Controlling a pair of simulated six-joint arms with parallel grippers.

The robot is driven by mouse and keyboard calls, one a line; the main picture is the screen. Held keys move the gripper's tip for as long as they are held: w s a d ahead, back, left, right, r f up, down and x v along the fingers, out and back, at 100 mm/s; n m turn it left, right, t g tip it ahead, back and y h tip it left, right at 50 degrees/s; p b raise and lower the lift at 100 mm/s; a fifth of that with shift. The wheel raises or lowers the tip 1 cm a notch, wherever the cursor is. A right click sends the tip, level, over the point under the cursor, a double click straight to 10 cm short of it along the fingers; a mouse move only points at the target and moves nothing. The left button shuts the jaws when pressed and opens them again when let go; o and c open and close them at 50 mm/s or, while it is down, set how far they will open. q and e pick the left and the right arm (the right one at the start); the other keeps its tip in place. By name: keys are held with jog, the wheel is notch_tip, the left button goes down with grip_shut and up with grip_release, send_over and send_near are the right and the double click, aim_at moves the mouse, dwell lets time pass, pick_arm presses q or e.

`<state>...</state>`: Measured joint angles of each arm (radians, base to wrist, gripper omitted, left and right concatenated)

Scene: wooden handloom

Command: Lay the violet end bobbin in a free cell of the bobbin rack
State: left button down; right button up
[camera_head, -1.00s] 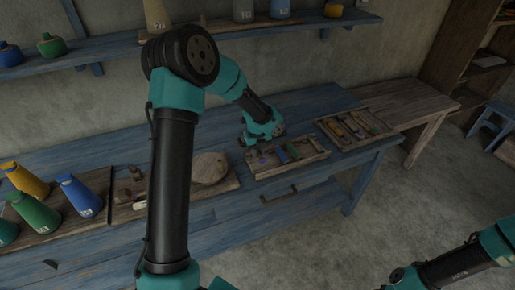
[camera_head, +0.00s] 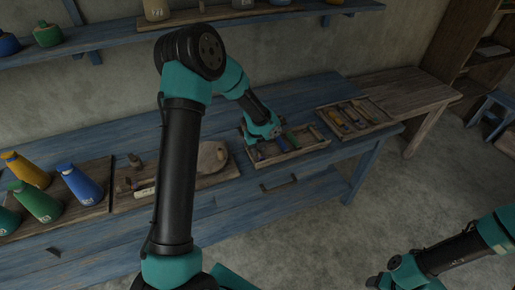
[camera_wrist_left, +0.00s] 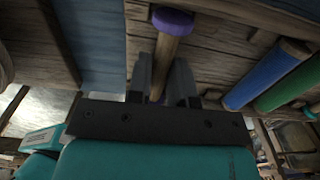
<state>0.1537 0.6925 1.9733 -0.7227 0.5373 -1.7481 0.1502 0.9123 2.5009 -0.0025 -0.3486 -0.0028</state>
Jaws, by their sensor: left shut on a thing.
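The violet end bobbin (camera_wrist_left: 172,22) has a violet cap and a bare wooden shaft. In the left wrist view its shaft lies between the two fingers of my left gripper (camera_wrist_left: 165,72), which is shut on it. In the head view my left gripper (camera_head: 258,145) is low over the left part of the wooden bobbin rack (camera_head: 308,151). A blue bobbin (camera_wrist_left: 268,72) and a green bobbin (camera_wrist_left: 292,84) lie to the right of the held one in the left wrist view. Whether the held bobbin touches the rack floor I cannot tell. My right gripper is out of view.
A board (camera_head: 222,176) with a round wooden piece (camera_head: 212,157) lies to the left. Coloured bottles (camera_head: 80,183) stand farther left. The blue bench (camera_head: 225,212) is clear in front.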

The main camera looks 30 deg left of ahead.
pick_arm(q)
jog(key=c, duration=0.9)
grip_release()
jog(key=shift+c, duration=0.2)
jog(key=shift+r, duration=0.1)
notch_tip(320, 180, up, 17)
jog(key=shift+r, duration=0.15)
